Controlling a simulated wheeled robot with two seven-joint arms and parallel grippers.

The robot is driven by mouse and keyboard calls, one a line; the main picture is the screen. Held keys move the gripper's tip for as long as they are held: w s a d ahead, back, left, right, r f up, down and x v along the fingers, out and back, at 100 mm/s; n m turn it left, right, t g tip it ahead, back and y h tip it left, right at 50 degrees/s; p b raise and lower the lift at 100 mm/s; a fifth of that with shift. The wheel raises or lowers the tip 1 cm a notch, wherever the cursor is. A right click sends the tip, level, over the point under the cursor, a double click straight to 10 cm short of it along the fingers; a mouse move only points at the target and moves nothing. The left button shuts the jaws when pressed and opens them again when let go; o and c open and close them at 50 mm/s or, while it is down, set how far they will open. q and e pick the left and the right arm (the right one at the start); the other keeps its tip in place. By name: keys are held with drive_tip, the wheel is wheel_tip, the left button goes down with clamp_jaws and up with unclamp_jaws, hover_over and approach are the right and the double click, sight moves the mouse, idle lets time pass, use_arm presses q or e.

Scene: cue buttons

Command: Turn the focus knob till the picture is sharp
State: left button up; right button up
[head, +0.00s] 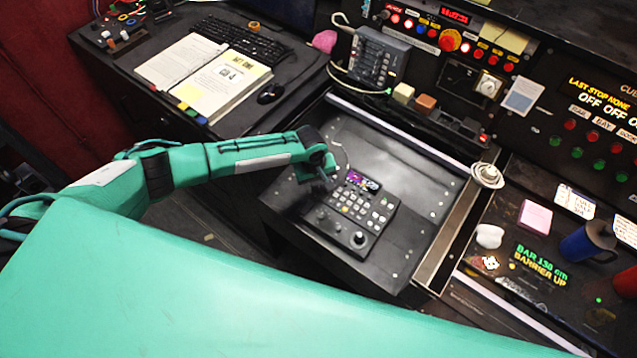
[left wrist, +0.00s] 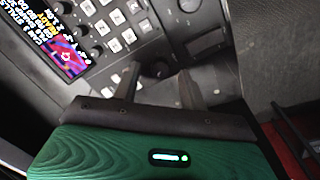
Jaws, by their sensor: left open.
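A black control panel (head: 378,228) with pale buttons, several dark knobs and a small colour screen (head: 362,181) lies on the sloping desk. The screen also shows in the left wrist view (left wrist: 52,45), with a blue and pink picture and text; I cannot tell how sharp it is. My left gripper (head: 328,185) is over the panel's left end. In the left wrist view its two fingers (left wrist: 160,88) are apart, with a dark knob (left wrist: 156,69) between or just beyond their tips. Contact cannot be told. A larger knob (head: 358,238) sits at the panel's near corner. I cannot read which knob is for focus.
An open binder (head: 225,85), a keyboard (head: 240,40) and a mouse (head: 270,93) lie on the desk at left. A blue mug (head: 587,242) and a pink note pad (head: 535,215) are at right. The desk around the panel is clear.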

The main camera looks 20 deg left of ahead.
use_arm(q)
drive_tip(key=shift+f, duration=0.7)
clamp_jaws()
drive_tip(key=shift+d+r+m+p, duration=0.1)
drive_tip(key=shift+m+p, duration=0.4)
drive_tip(key=shift+m, duration=0.4)
drive_tip(key=shift+m+p, duration=0.4)
drive_tip(key=shift+m, duration=1.2)
unclamp_jaws()
